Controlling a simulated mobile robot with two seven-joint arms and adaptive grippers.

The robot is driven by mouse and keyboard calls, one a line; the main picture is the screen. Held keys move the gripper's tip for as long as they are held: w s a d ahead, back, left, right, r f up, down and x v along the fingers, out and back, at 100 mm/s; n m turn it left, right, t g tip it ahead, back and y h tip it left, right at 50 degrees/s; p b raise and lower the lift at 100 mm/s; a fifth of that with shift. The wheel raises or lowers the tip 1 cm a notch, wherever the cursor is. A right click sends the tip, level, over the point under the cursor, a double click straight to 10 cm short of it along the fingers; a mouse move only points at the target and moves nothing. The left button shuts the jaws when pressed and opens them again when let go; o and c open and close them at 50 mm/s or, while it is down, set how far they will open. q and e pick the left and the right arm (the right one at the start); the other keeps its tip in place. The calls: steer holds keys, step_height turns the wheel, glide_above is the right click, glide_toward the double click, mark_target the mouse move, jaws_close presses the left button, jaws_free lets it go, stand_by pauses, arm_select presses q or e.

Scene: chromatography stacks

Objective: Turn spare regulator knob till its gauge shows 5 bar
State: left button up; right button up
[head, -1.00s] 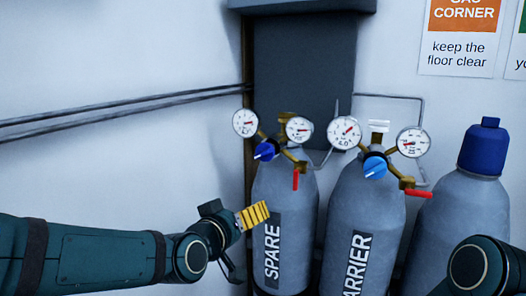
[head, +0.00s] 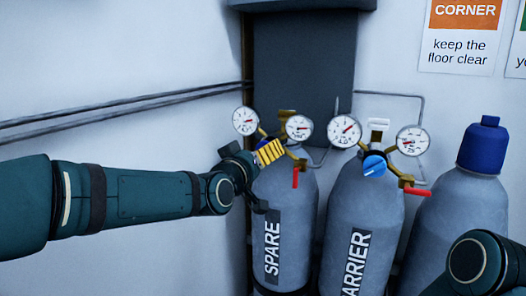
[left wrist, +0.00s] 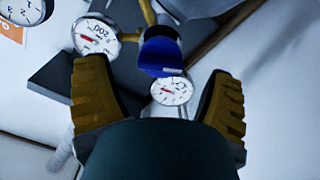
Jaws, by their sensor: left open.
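The spare cylinder (head: 288,215) stands upright with its regulator on top, carrying a left gauge (head: 245,121) and a right gauge (head: 299,128). Their needles are too small to read for certain. My left gripper (head: 270,152) is open in front of this regulator and hides its blue knob in the head view. In the left wrist view the knob (left wrist: 160,55) lies ahead, between the spread fingers, with no visible contact. A gauge marked 200 (left wrist: 95,37) is left of it and another gauge (left wrist: 172,90) below it. My right gripper is out of view.
The carrier cylinder (head: 362,205) stands to the right, with its light-blue knob (head: 374,166) and two gauges. A red lever (head: 295,178) hangs by the spare regulator. A blue-capped cylinder (head: 470,190) is at far right. Pipes (head: 120,109) run along the wall.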

arm_select(q)
steer(key=shift+x, duration=1.5)
steer(key=c, duration=1.2)
steer(key=shift+m+b, duration=0.6)
steer(key=shift+m, duration=0.3)
steer(key=o, duration=1.2)
steer(key=v, duration=1.2)
